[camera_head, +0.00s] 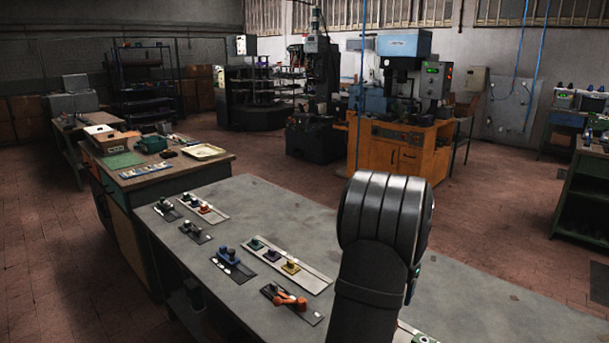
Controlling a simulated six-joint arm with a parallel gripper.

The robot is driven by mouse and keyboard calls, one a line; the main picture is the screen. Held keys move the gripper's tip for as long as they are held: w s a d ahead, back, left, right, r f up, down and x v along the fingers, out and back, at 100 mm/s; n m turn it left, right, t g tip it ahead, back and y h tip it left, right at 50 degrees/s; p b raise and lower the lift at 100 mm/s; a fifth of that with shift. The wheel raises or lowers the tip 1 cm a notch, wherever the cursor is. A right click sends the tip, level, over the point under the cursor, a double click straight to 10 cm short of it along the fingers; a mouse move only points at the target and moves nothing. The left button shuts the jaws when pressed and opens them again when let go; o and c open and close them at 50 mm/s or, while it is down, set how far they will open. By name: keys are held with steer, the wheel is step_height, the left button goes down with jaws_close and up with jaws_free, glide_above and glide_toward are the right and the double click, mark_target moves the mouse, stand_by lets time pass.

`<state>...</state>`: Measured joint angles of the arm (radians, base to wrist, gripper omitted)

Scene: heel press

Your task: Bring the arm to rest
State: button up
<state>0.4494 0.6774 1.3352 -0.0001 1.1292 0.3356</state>
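My arm rises from the bottom edge right of centre, with a dark ribbed part at its top, above a long grey workbench (265,205). My gripper does not show; I cannot see its fingers or whether they hold anything. A dark plate with an orange lever piece (286,299) lies on the bench just left of my arm. A pale strip (315,283) behind it carries green, purple and yellow blocks. A dark plate with a blue piece (228,257) is further left. The arm hides part of the bench's right side.
Another pale strip (218,216) with coloured blocks and smaller dark plates lie at the bench's far left. A wooden-topped table (190,168) with a green mat stands beyond. An orange cabinet (400,150) with machines is at the back. The bench's far middle is clear.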

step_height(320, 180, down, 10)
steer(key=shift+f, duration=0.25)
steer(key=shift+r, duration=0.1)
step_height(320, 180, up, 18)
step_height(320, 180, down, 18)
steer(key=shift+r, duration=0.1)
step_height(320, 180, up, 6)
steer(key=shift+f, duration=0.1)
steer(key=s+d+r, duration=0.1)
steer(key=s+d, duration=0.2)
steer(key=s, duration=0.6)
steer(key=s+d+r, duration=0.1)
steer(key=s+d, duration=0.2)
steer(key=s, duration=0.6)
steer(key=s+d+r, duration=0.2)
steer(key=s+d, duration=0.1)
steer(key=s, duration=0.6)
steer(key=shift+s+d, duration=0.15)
